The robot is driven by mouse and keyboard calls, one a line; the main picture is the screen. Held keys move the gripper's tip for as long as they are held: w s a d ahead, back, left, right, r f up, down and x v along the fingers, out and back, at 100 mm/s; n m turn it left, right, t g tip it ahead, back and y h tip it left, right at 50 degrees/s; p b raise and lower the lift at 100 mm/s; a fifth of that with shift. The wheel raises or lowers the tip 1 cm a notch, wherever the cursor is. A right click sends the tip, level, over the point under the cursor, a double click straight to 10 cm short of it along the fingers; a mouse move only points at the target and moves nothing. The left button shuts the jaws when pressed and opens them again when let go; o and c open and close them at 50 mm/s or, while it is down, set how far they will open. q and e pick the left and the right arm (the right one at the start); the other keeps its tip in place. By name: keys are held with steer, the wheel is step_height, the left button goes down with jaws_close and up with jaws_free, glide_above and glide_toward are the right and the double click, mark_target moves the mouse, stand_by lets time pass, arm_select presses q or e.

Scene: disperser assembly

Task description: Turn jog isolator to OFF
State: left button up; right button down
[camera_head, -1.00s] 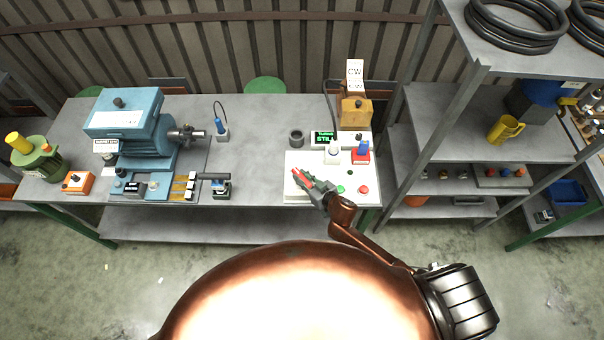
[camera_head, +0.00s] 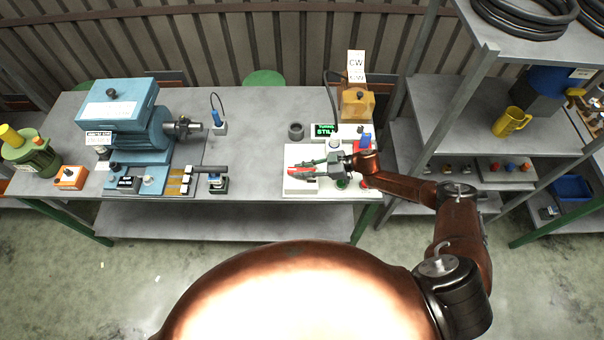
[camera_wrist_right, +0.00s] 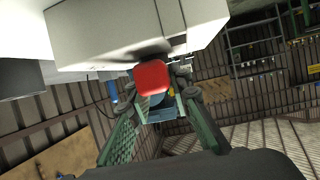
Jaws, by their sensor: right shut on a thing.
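A red handle (camera_head: 301,173) sits at the left part of the white control box (camera_head: 300,187). My right gripper (camera_head: 298,170) reaches in from the right with its fingers pointing left, shut on the red handle. In the right wrist view the red handle (camera_wrist_right: 151,77) shows between the green-padded fingers (camera_wrist_right: 155,92), on a dark mount under the white box (camera_wrist_right: 140,35). Any ON or OFF marking at the handle is hidden or too small to read. My left gripper is not in view.
A display (camera_head: 324,130) reading "STILL" stands behind the box. A blue-topped red switch (camera_head: 364,141) and an orange unit (camera_head: 357,103) are close to my right arm. A blue motor (camera_head: 133,120) stands at left. A grey shelf rack (camera_head: 470,110) is at right.

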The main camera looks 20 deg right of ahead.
steer(key=shift+f+n+g+b, duration=0.1)
steer(key=shift+n+g+b, duration=0.3)
steer(key=shift+g+b, duration=0.15)
steer(key=c, duration=1.8)
jaws_free()
steer(key=shift+o, duration=0.2)
steer(key=shift+d, duration=0.15)
steer(key=v, duration=1.1)
steer(key=shift+d, duration=0.35)
steer(key=shift+s, duration=0.1)
